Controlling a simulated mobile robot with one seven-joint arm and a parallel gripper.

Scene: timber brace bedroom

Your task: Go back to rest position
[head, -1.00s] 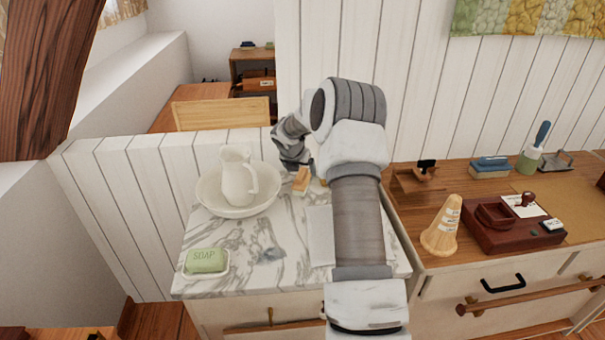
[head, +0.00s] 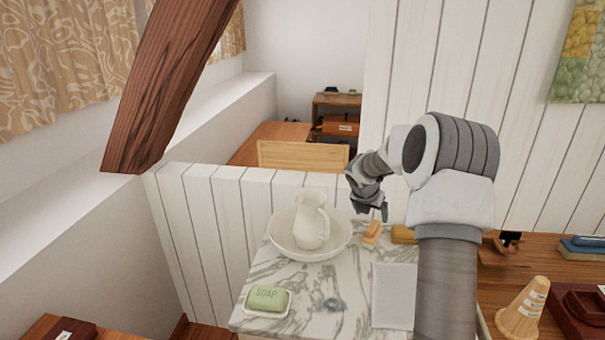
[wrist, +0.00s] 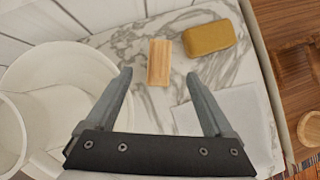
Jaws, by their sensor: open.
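My gripper (wrist: 158,85) is open and empty in the wrist view, with its two fingers apart above the marble top (wrist: 115,40). A small wooden block-like brush (wrist: 159,63) lies just beyond the fingertips, apart from them. A mustard-yellow block (wrist: 209,38) lies to its right. In the head view my gripper (head: 371,211) hangs over the back of the marble washstand top (head: 262,272), close above the wooden brush (head: 371,232). The yellow block (head: 403,234) is partly hidden by my arm.
A white jug (head: 312,222) stands in a white basin (head: 290,243) left of the gripper. Green soap (head: 267,298) sits in a dish at the front. A white cloth (head: 393,296) lies on the marble. A plank wall (head: 225,205) rises behind. A wooden cone (head: 523,310) stands at right.

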